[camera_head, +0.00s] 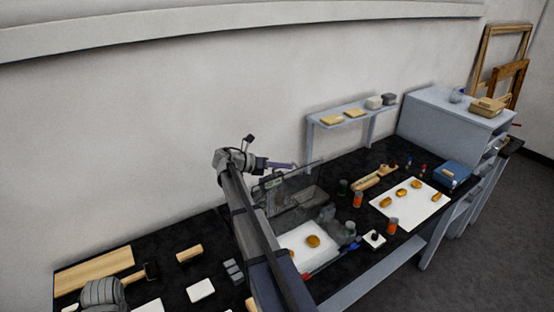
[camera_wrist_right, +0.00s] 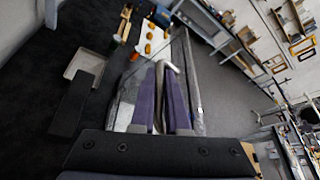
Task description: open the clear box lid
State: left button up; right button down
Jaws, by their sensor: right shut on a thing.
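The clear box lid (camera_head: 292,187) is a see-through panel with a dark edge, standing tilted up at the middle of the bench in the head view. It also shows as a greyish sheet beside the fingers in the right wrist view (camera_wrist_right: 185,75). My right gripper (camera_head: 291,166) is at the lid's upper edge. In the wrist view its purple fingers (camera_wrist_right: 166,72) are closed around a pale bent bar that looks like the lid's handle. A gold fragment (camera_head: 313,241) rests on a white surface below the lid. My right arm hides part of the box. I cannot make out my left gripper.
A white sheet (camera_head: 412,216) with gold pieces lies farther right, near a blue case (camera_head: 452,174). A small shelf (camera_head: 350,115) stands behind. A wooden board (camera_head: 93,269) lies at left.

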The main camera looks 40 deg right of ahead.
jog(key=shift+s, duration=0.2)
jog(key=c, duration=1.2)
grip_release()
jog(key=shift+p+v, duration=1.3)
jog(key=shift+v, duration=2.7)
jog(key=shift+f, duration=0.1)
jog(key=shift+p+v, duration=1.5)
jog(key=shift+v, duration=3)
